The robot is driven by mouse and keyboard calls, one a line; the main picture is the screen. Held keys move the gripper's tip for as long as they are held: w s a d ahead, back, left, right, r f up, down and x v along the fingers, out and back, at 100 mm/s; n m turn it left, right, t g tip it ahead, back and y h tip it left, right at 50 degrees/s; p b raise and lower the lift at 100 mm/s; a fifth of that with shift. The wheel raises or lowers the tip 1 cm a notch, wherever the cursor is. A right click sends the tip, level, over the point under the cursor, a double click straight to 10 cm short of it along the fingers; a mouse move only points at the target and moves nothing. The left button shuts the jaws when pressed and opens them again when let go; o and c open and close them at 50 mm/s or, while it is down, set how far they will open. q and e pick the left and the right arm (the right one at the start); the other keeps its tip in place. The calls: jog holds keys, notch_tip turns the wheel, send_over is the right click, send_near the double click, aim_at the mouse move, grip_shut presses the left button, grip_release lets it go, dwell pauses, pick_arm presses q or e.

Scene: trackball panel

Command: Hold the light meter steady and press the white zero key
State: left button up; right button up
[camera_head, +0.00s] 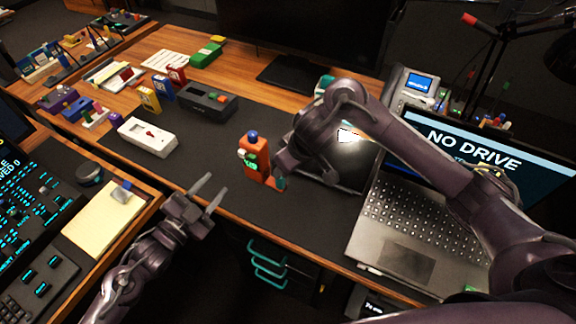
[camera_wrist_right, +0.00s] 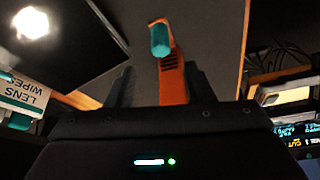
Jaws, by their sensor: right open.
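The light meter is most likely the orange device (camera_head: 263,158), upright on the dark mat, with a blue dome on top, a green display and a small white key on its left side. In the right wrist view an orange part with a teal end (camera_wrist_right: 172,72) lies between the dark fingers of my right gripper (camera_wrist_right: 162,80). That gripper is open, just right of the device in the head view; its fingers are mostly hidden there. My left gripper (camera_head: 208,190) is open and empty, left of and nearer than the device.
A white box with a red mark (camera_head: 148,137) and a dark grey box (camera_head: 207,101) stand to the left. An open laptop (camera_head: 405,225) is at the right under my right arm. A yellow pad (camera_head: 103,218) lies at the near left. The mat in front of the device is clear.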

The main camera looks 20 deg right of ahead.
aim_at(265, 164)
jog(key=x, duration=0.8)
jog(key=shift+s+f, duration=0.1)
jog(key=shift+s, duration=0.1)
pick_arm(q)
jog(key=shift+c, duration=0.2)
pick_arm(e)
grip_shut()
pick_arm(q)
grip_shut()
dwell(1.3)
